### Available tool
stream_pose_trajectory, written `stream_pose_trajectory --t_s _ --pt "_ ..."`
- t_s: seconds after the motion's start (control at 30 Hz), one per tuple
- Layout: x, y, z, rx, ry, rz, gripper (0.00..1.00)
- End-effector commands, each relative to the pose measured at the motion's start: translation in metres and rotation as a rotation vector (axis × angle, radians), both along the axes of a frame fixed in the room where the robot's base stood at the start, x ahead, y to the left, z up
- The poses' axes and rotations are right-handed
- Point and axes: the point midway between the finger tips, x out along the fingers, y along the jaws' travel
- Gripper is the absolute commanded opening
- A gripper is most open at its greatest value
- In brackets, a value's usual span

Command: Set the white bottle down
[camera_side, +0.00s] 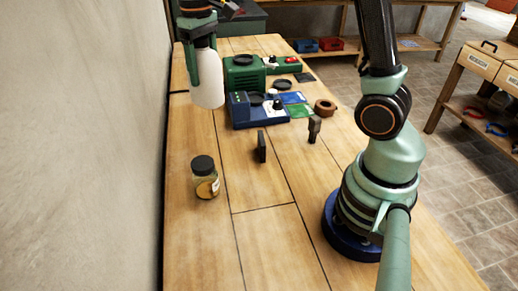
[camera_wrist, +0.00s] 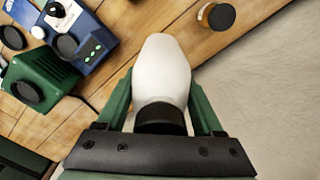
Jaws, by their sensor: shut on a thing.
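The white bottle (camera_side: 207,88) is in my gripper (camera_side: 205,70), at the upper left of the side view. It hangs roughly upright with its base downward, over the far left part of the wooden table (camera_side: 262,190). It looks raised above the tabletop, though the exact gap is hard to judge. In the wrist view the bottle (camera_wrist: 161,65) lies between the two green fingers of my gripper (camera_wrist: 160,92), which are shut on it. Its black cap (camera_wrist: 161,118) is close to the palm.
A jar with a dark lid (camera_side: 205,178) stands nearer on the left. A blue device (camera_side: 257,112) and a green device (camera_side: 243,72) stand right of the bottle. Two small dark blocks (camera_side: 260,147) (camera_side: 314,129) stand mid-table. A wall (camera_side: 85,150) borders the left edge.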

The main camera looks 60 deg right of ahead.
Motion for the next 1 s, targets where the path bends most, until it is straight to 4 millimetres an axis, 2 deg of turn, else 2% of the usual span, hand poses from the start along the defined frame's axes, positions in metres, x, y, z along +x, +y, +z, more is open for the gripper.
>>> stream_pose_trajectory --t_s 0.27,0.4,0.47,0.67,0.8,1.0 --pt "-0.058 0.029 -0.022 0.000 -0.004 0.035 0.00" --pt "-0.088 0.071 -0.026 0.001 -0.006 0.132 0.00" --pt "-0.096 0.091 -0.024 0.001 -0.006 0.183 0.00" --pt "-0.124 0.156 -0.009 0.002 -0.006 0.363 0.00" --pt "-0.150 0.199 0.004 0.002 -0.005 0.492 0.00" --pt "-0.191 0.246 0.021 0.003 -0.004 0.658 0.00"
